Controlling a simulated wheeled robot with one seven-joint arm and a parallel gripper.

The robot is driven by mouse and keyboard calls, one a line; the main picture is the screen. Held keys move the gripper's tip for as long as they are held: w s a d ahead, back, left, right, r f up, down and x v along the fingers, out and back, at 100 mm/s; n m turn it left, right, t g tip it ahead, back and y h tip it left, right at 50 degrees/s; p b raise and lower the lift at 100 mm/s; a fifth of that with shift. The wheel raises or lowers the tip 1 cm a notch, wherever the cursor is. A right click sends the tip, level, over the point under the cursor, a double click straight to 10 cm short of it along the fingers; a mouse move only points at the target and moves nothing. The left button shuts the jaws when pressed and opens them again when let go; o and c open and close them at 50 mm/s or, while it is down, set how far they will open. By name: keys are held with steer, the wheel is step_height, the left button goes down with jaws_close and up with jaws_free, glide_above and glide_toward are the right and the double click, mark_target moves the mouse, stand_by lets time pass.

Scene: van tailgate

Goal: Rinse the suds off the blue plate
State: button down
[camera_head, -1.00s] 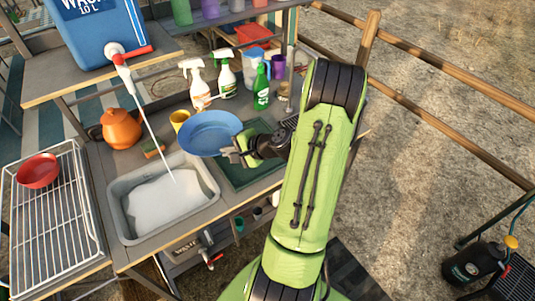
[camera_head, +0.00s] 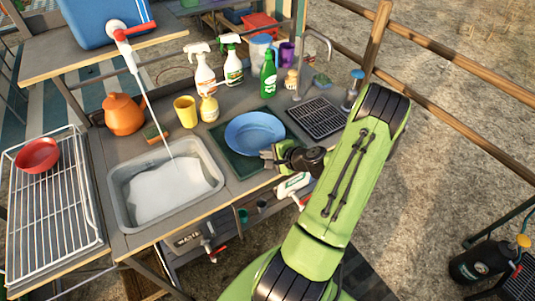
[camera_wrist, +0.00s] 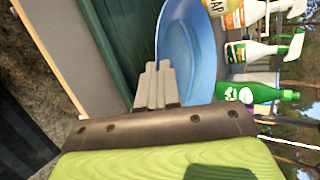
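The blue plate (camera_head: 252,130) is over the green mat (camera_head: 226,158), right of the sink; whether it touches the mat is unclear. My gripper (camera_head: 268,156) is at its lower-right rim. In the wrist view my gripper's fingers (camera_wrist: 157,85) are close together and overlap the rim of the plate (camera_wrist: 190,55). No clear suds show on its visible face. A thin stream of water (camera_head: 155,115) runs from the red-handled tap (camera_head: 128,32) into the grey basin (camera_head: 122,203), which holds white foam (camera_head: 165,190). The plate is well right of the stream.
A yellow cup (camera_head: 186,112), an orange jug (camera_head: 124,115) and a sponge (camera_head: 155,134) stand behind the basin. Spray bottles (camera_head: 233,65) and a green bottle (camera_head: 268,76) stand behind the plate. A wire rack (camera_head: 55,220) with a red bowl (camera_head: 38,155) is at left.

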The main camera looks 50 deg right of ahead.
steer(key=shift+f, duration=0.15)
steer(key=c, duration=1.3)
jaws_free()
steer(key=shift+c, duration=0.2)
